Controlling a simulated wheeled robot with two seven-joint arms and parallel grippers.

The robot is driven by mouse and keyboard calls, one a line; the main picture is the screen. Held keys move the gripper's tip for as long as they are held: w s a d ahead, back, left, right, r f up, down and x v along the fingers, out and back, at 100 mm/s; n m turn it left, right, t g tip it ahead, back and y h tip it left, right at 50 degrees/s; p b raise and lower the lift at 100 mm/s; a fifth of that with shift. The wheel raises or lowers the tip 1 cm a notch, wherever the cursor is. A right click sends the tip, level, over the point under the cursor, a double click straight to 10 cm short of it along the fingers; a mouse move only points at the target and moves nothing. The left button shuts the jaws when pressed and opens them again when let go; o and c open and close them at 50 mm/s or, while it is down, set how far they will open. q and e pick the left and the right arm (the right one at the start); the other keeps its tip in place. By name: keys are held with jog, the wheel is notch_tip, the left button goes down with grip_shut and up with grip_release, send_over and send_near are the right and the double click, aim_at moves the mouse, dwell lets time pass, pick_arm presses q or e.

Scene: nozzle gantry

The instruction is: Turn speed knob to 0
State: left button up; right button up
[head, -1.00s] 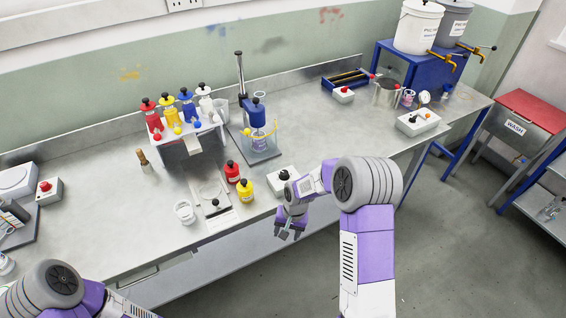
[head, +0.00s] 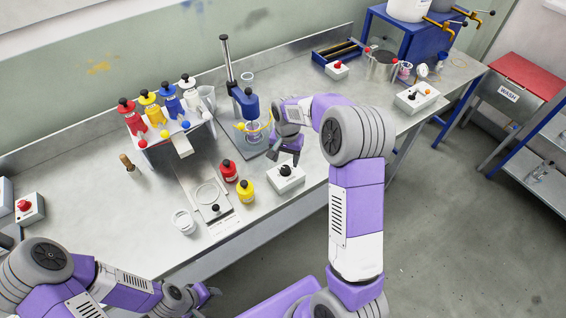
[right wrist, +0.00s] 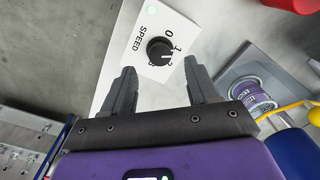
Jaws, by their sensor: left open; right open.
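The speed knob (right wrist: 160,50) is black and round, on a white box marked SPEED with numbers beside it. In the right wrist view it shows just beyond and between my fingertips, with a gap to each. Its exact setting is hard to read. In the head view the knob (head: 285,170) tops the white box (head: 287,183) near the table's front edge. My right gripper (head: 286,161) is open and points down above the box; its two fingers also show in the right wrist view (right wrist: 159,68). My left gripper (head: 213,292) is open and empty, low in front of the table.
Red (head: 228,171) and yellow (head: 245,189) bottles stand left of the box. A stand with a blue head (head: 245,103) is behind my right gripper. A scale (head: 216,212) lies further left.

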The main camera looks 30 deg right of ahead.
aim_at(286, 168)
notch_tip(286, 168, down, 5)
jog(key=shift+r, duration=0.1)
dwell(0.3)
jog(key=c, duration=1)
jog(key=shift+c, duration=0.2)
jog(key=shift+n, duration=0.5)
jog(key=n, duration=0.4)
jog(key=shift+n, duration=0.4)
jog(key=n, duration=0.6)
jog(key=shift+n, duration=0.3)
